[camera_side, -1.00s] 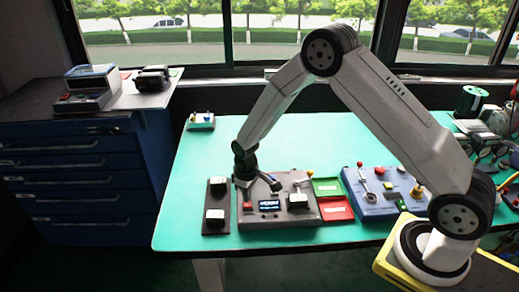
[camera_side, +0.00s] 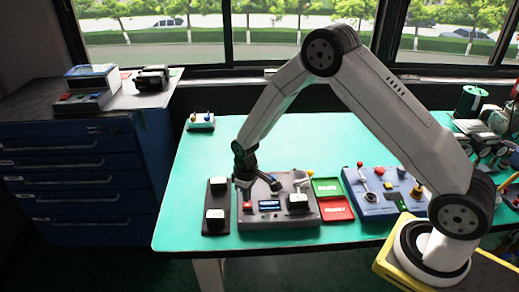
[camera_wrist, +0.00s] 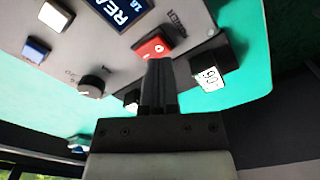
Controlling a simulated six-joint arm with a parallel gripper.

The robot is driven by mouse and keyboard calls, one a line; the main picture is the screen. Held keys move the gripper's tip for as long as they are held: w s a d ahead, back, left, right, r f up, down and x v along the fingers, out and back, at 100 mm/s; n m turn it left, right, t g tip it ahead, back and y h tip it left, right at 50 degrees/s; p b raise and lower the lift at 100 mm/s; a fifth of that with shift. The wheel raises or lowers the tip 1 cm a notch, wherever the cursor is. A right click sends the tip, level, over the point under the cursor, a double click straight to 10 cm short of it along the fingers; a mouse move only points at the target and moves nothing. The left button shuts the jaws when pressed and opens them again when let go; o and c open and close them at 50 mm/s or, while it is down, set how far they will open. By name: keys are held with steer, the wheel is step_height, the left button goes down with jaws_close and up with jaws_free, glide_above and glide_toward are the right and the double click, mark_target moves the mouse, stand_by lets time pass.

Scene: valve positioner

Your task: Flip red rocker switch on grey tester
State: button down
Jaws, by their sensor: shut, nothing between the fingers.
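The grey tester (camera_side: 279,213) sits on the teal table, with a small display (camera_side: 269,204) on its face. Its red rocker switch (camera_side: 247,205) is at the panel's left part, and it also shows in the wrist view (camera_wrist: 153,46). My gripper (camera_side: 245,189) is over the left part of the tester, just above the switch. In the wrist view my gripper (camera_wrist: 158,62) has its fingers together and empty, with the tips at the lower edge of the red rocker. I cannot tell whether they touch it. The tips partly hide the rocker's lower edge.
A black strip with white-topped blocks (camera_side: 217,186) lies left of the tester. Green (camera_side: 326,187) and red (camera_side: 337,211) trays lie to its right, then a blue panel (camera_side: 380,208). A knob (camera_wrist: 91,86) is near my fingers. The table behind is mostly clear.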

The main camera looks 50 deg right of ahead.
mark_target(250, 206)
steer(key=shift+f, duration=1.2)
stand_by(1.3)
steer(key=shift+r, duration=3.5)
steer(key=shift+r, duration=0.1)
steer(key=s+r+m+t, duration=0.1)
steer(key=s+r, duration=0.4)
steer(key=s, duration=0.4)
steer(key=s+r+m+t, duration=0.1)
steer(key=s+r+m, duration=0.1)
steer(key=s+r, duration=0.3)
steer(key=shift+s+d+r+t, duration=0.3)
steer(key=shift+s+d+r, duration=0.1)
steer(key=shift+s, duration=1.75)
